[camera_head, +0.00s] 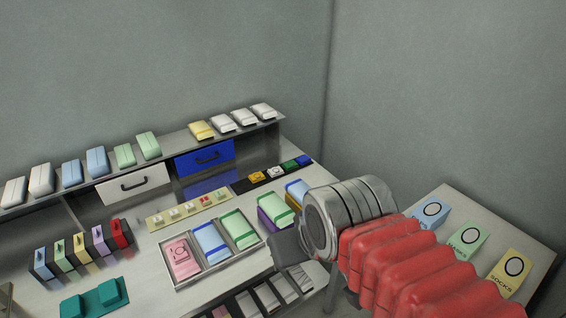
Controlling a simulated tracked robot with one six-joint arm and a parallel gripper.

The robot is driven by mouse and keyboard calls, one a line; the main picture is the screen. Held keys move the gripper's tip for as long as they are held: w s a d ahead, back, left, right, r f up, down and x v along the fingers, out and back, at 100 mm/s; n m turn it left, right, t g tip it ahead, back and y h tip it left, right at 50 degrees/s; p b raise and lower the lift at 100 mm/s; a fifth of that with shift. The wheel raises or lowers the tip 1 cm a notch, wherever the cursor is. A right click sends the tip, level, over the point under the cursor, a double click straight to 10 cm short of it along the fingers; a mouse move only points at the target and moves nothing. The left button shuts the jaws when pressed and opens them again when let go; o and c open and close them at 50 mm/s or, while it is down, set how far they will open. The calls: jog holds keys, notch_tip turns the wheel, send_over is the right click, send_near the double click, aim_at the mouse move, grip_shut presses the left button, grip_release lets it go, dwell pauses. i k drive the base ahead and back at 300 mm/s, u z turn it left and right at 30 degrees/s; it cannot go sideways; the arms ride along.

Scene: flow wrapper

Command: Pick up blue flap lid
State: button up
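A small dark blue piece (303,160) at the right end of a short row on a dark strip, near the back right of the table, looks like the blue flap lid. It is too small to make out its shape. My gripper (287,248) is dark grey and hangs over the table's right side, in front of and below that row, apart from the blue piece. Its fingers are mostly hidden behind its own body, so I cannot see whether it is open or shut.
Yellow (257,176), white (275,172) and green (288,165) pieces share the dark strip. A tray (206,272) of wrapped packs stands left of my gripper.

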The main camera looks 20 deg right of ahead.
aim_at(303, 160)
jog(key=u, duration=0.85)
jog(key=k, duration=0.8)
jog(key=z, duration=1.1)
jog(key=i, duration=0.9)
